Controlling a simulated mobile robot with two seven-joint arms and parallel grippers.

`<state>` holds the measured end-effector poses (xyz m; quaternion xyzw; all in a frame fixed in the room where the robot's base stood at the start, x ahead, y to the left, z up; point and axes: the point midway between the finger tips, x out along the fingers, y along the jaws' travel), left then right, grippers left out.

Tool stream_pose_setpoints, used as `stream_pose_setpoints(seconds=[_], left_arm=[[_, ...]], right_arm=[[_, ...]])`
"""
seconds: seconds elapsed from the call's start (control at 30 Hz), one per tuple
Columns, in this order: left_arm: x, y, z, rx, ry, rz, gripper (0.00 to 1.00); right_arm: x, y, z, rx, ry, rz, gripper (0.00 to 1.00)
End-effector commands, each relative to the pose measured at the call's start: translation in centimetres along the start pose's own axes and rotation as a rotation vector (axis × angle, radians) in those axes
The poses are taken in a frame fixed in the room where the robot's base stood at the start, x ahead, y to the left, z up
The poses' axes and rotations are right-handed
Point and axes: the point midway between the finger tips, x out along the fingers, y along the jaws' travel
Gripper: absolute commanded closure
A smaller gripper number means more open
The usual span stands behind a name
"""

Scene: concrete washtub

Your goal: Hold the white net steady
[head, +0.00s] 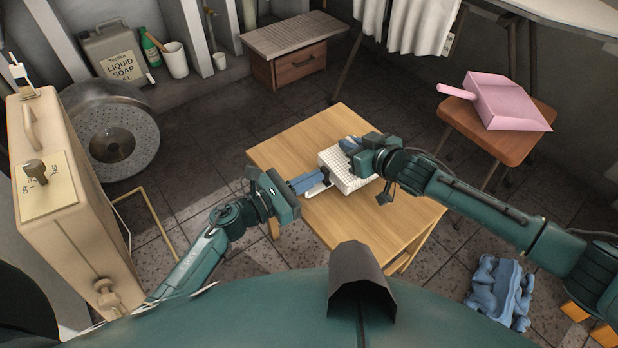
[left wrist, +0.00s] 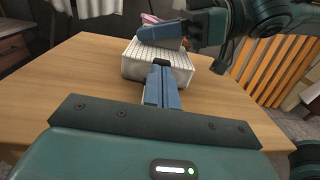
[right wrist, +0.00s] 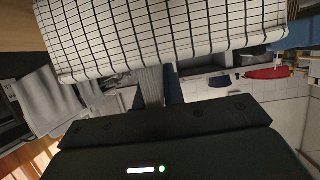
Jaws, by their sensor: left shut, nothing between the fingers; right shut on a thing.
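The white net (head: 345,178) is a box-like white grid block above the wooden table; it also shows in the left wrist view (left wrist: 140,68) and large at the top of the right wrist view (right wrist: 160,35). My right gripper (head: 347,145) is shut on the net at its far upper edge, its blue fingers partly hidden by the net in the right wrist view. My left gripper (head: 318,181) is shut and empty, its blue fingertips pointing at the net's near side in the left wrist view (left wrist: 160,68). I cannot tell whether they touch it.
The wooden table (head: 285,150) is otherwise mostly bare. A pink dustpan (head: 500,100) lies on a brown stool (head: 520,135) at the right. A beige case (head: 65,190) stands at the left. A blue lumpy item (head: 498,290) lies at the lower right.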

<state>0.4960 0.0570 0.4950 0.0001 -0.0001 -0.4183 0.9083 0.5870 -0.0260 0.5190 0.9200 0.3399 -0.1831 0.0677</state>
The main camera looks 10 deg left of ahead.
Motion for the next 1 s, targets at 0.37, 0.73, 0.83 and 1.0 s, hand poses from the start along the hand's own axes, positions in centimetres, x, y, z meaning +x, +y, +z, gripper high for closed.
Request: stream_pose_setpoints(seconds=[0.37, 0.73, 0.83, 1.0], left_arm=[[-6.8, -0.1, -0.1, 0.000, 0.005, 0.000, 1.00], [-13.1, 0.0, 0.0, -0.001, 0.002, 0.000, 1.00], [-13.7, 0.0, 0.0, 0.000, 0.000, 0.000, 1.00], [-13.9, 0.0, 0.0, 0.001, 0.000, 0.000, 1.00]], right_arm=[[0.0, 0.0, 0.0, 0.000, 0.000, 0.000, 1.00], [0.0, 0.0, 0.0, 0.000, 0.000, 0.000, 1.00], [0.0, 0.0, 0.0, 0.000, 0.000, 0.000, 1.00], [0.0, 0.0, 0.0, 0.000, 0.000, 0.000, 1.00]])
